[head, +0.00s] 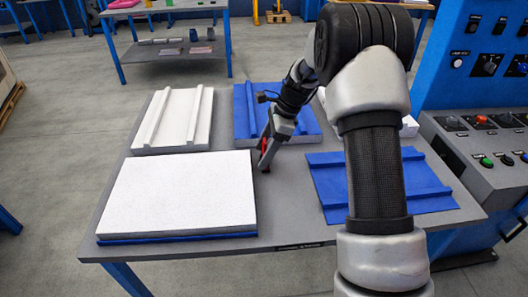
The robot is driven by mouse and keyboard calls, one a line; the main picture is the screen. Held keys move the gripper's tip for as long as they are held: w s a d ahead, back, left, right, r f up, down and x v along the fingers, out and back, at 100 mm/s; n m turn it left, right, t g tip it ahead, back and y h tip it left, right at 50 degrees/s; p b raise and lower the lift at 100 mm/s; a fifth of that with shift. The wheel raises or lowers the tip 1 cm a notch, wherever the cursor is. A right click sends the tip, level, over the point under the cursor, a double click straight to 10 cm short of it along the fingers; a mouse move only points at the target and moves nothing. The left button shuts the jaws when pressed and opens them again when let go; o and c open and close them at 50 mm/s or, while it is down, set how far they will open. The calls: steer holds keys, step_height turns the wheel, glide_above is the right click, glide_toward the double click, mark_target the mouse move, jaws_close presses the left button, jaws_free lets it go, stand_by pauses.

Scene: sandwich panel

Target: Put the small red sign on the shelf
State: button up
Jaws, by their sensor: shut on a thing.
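My gripper (268,155) is over the grey table (283,205), between the white panel at the front left and the blue parts. It is shut on the small red sign (265,145), of which only a narrow red strip shows; the fingers hide the rest. I cannot tell whether the sign touches the table. A blue-framed rack (228,45) stands across the floor at the back left. It has a grey lower shelf (142,55) carrying several small items.
A white panel on a blue sheet (180,195), a white ribbed panel (175,118), a blue ribbed panel (243,110) and another blue panel (330,185) lie on the table. A control console (485,150) stands at right. Open floor (60,110) lies left.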

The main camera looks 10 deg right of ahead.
steer(key=shift+f, duration=0.15)
steer(key=o, duration=1)
steer(key=shift+o, duration=0.2)
